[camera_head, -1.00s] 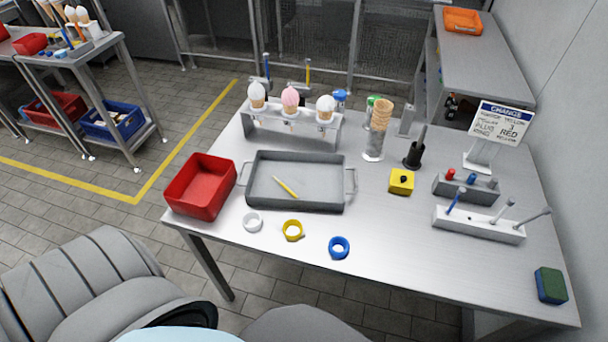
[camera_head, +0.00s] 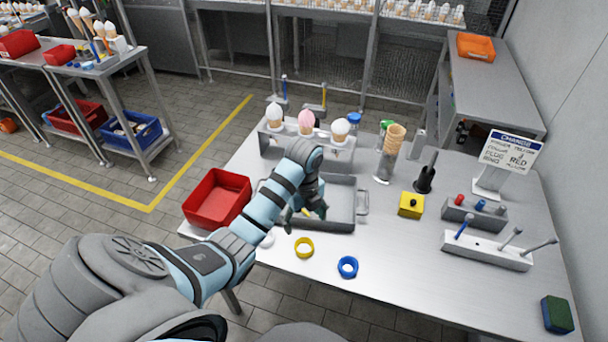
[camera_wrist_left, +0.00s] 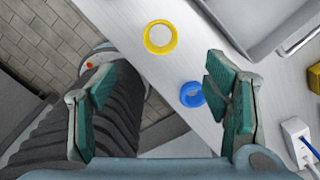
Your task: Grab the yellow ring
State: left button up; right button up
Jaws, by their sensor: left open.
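The yellow ring (camera_head: 304,247) lies on the metal table near its front edge, between a mostly hidden white ring (camera_head: 267,241) and a blue ring (camera_head: 347,267). My left gripper (camera_head: 305,214) is over the grey tray, behind the yellow ring, with its fingers partly hidden by the arm. In the left wrist view the yellow ring (camera_wrist_left: 160,37) is ahead of the open fingers (camera_wrist_left: 162,105), apart from them, and nothing is between the pads. The blue ring (camera_wrist_left: 192,94) shows beside the right finger. My right gripper is not in view.
A red bin (camera_head: 217,199) stands left of the grey tray (camera_head: 341,203). A rack with ice cream cones (camera_head: 306,141) stands behind the tray. A yellow block (camera_head: 411,206) and a white tool holder (camera_head: 486,250) are to the right. The table's front right is mostly clear.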

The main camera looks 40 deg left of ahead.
aim_at(305, 251)
pick_arm(q)
jog(key=shift+m, duration=0.7)
notch_tip(305, 251, down, 13)
jog(key=b, duration=0.3)
jog(key=shift+d, duration=0.1)
jog(key=c, duration=0.9)
